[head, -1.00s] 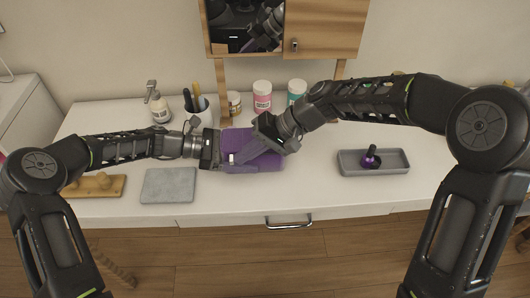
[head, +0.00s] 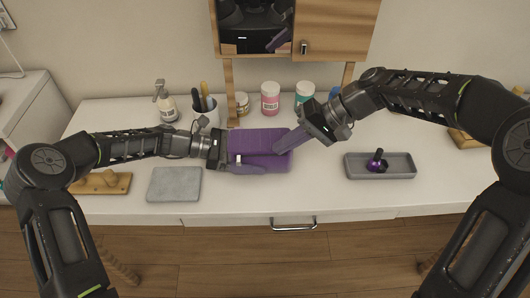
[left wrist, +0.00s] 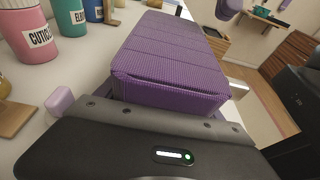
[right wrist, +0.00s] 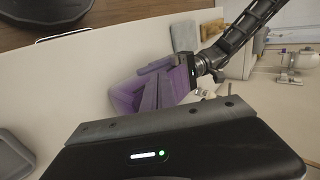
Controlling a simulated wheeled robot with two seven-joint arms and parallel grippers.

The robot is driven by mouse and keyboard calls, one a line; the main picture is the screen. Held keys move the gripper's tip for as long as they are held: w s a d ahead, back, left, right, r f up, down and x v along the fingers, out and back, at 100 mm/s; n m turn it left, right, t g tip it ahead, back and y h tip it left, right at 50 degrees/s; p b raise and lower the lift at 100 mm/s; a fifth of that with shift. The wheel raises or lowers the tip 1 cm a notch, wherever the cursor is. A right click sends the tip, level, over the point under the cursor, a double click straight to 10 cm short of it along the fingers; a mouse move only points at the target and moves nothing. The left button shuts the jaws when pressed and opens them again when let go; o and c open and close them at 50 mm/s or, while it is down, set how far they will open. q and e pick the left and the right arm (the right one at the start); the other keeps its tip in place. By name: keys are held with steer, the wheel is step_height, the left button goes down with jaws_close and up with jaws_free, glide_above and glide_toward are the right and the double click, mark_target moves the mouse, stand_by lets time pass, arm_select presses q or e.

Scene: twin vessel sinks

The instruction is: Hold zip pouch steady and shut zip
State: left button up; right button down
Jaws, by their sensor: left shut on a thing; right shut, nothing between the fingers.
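The purple zip pouch (head: 258,136) lies on the white counter in the middle of the head view. My left gripper (head: 240,160) is shut on its left end, with a lilac finger along the front side. The pouch's ribbed end fills the middle of the left wrist view (left wrist: 170,60). My right gripper (head: 280,148) is shut and empty, its fingertips over the pouch's right part; I cannot tell if they touch it. The pouch also shows in the right wrist view (right wrist: 124,94), partly behind the left fingers. The zip and its pull are too small to make out.
A grey slab (head: 174,184) lies left of the pouch. A grey tray (head: 400,172) with a dark purple bottle (head: 377,160) stands to the right. A pink jar (head: 270,99), a teal jar (head: 304,95) and a brush cup (head: 205,110) stand behind. The counter's front strip is clear.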

steer(key=v, duration=0.4)
steer(key=shift+d+r, duration=0.15)
arm_select(q)
steer(key=o, duration=1)
steer(key=shift+a, duration=0.1)
steer(key=v, duration=1.2)
